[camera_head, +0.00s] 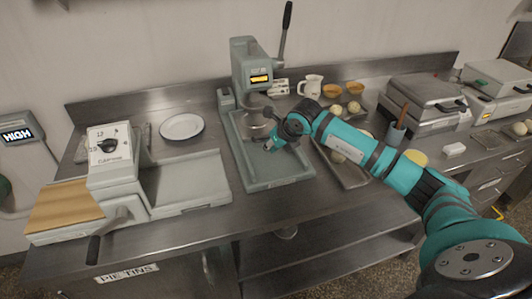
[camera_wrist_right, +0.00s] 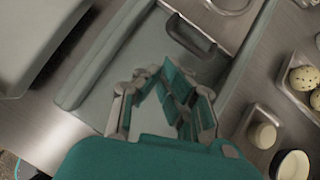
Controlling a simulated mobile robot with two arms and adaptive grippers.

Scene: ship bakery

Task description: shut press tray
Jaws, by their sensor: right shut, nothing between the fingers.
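The press (camera_head: 250,70) is grey-green with a tall black lever and stands at the back of the steel counter. Its long base (camera_head: 275,185) reaches toward the counter's front. In the right wrist view the base (camera_wrist_right: 85,85) holds a metal tray-like part with a dark bar handle (camera_wrist_right: 190,38). My right gripper (camera_head: 270,146) is over the base, in front of the press column. Its fingers (camera_wrist_right: 165,78) are shut and empty, just short of the handle in the picture; I cannot tell whether they touch the base. The gripper and arm hide part of the base. My left gripper is not in view.
A white machine with a dial (camera_head: 110,158) stands at left, near a white plate (camera_head: 182,127). Trays with dough balls (camera_wrist_right: 302,78), a jug (camera_head: 311,86) and a tool cup (camera_head: 395,133) are to the right. Closed metal appliances (camera_head: 425,95) stand farther right.

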